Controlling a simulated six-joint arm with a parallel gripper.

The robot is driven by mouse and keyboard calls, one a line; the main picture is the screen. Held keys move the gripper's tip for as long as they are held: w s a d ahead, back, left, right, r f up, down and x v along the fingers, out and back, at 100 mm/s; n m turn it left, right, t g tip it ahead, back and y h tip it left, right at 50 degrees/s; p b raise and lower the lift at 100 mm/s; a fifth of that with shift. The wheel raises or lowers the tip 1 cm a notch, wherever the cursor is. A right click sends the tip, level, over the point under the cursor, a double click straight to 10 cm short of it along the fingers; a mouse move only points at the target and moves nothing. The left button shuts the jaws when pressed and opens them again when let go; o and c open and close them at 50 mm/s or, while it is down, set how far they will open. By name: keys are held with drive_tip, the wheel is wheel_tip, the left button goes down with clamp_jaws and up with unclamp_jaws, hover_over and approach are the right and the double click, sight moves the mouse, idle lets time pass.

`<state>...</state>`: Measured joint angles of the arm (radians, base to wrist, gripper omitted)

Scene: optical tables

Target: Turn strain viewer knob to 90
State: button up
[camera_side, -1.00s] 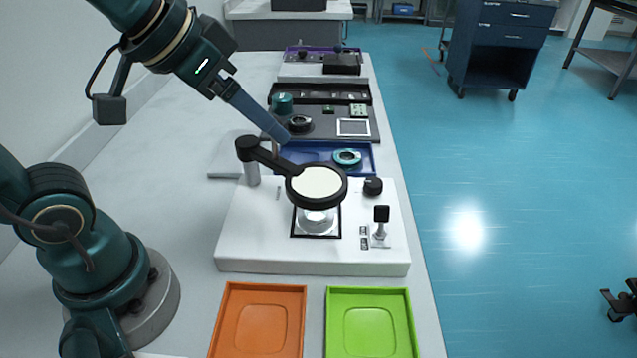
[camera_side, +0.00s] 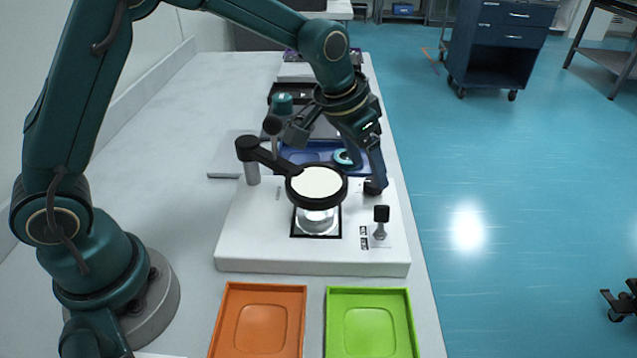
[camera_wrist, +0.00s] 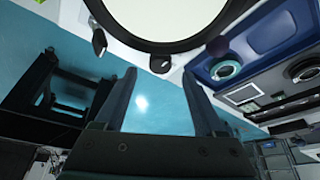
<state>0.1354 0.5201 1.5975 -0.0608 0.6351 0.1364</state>
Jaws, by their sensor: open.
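The strain viewer (camera_side: 255,240) is a white box with a round black-rimmed screen (camera_side: 318,182) on an arm above a lit glass piece. Its black knob (camera_side: 370,189) stands at the far right of the box, partly hidden by my gripper (camera_side: 379,178), whose fingertips are right at it. In the wrist view, the knob (camera_wrist: 160,64) shows beyond the two parted fingers of my gripper (camera_wrist: 160,88), roughly midway between them, with nothing held. I cannot tell whether a finger touches the knob. No angle mark on the knob is readable.
A black-topped lever (camera_side: 381,215) stands on the box, nearer the camera than the knob. A blue tray (camera_side: 290,153) lies behind the viewer. Orange (camera_side: 228,330) and green (camera_side: 403,325) trays lie in front. The bench's right edge is close to the knob.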

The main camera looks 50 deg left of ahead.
sight(373, 182)
drive_tip(key=shift+x, duration=2.05)
clamp_jaws()
